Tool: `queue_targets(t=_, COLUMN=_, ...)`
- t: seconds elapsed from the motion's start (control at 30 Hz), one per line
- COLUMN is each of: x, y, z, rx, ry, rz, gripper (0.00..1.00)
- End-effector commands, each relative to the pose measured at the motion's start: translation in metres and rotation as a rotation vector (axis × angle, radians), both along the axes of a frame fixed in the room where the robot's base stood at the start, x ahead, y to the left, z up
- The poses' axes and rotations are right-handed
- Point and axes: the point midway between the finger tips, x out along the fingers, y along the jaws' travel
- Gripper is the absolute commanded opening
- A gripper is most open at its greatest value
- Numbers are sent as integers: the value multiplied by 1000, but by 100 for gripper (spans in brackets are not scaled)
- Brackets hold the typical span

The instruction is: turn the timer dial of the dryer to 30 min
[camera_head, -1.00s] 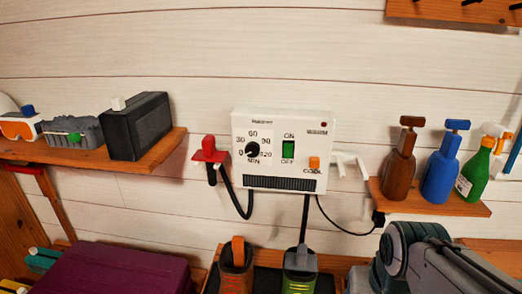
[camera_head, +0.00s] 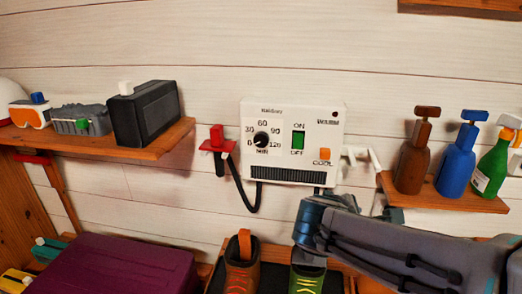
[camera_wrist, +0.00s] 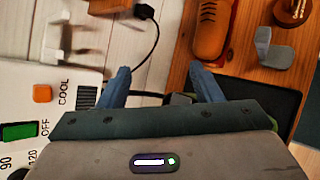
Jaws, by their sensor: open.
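The white dryer box (camera_head: 291,112) is on the plank wall. Its black timer dial (camera_head: 261,140) sits at the left of its front, ringed by 0, 30, 60, 90 and 120; its small white mark seems to point towards 0. In the wrist view the dryer (camera_wrist: 62,75) shows sideways at the left edge, and the dial is mostly out of sight. My gripper (camera_wrist: 160,72) is open and empty, its two blue fingers apart, to the side of the dryer. In the head view my arm reaches in from the right, below the dryer; the fingertips are not clear there.
A green ON/OFF switch (camera_head: 298,140) and an orange COOL button (camera_head: 325,154) are right of the dial. A red holder (camera_head: 217,140) with a black hose is left of the dryer. Shoes (camera_head: 241,272) stand below. Shelves with bottles (camera_head: 456,165) and a black box (camera_head: 146,115) flank it.

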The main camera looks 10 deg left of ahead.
Motion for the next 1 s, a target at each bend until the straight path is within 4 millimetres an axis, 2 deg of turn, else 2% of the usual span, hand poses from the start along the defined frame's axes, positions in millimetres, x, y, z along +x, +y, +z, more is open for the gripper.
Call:
queue_targets(t=0.1, x=21, y=35, z=12, rx=-197, ry=-32, rz=209, gripper=59)
queue_targets(t=0.17, x=30, y=55, z=20, rx=-300, ry=-56, rz=310, gripper=59)
queue_targets(t=0.3, x=44, y=109, z=41, rx=-542, ry=-130, rz=532, gripper=59)
queue_targets(t=0.5, x=45, y=186, z=65, rx=-843, ry=-256, rz=772, gripper=59)
queue_targets(t=0.6, x=41, y=212, z=73, rx=-941, ry=-304, rz=840, gripper=59)
queue_targets(t=0.7, x=38, y=227, z=78, rx=-996, ry=-335, rz=876, gripper=59)
queue_targets(t=0.8, x=40, y=232, z=80, rx=-1017, ry=-345, rz=887, gripper=59)
queue_targets(t=1.0, x=67, y=233, z=80, rx=-1020, ry=-342, rz=885, gripper=59)
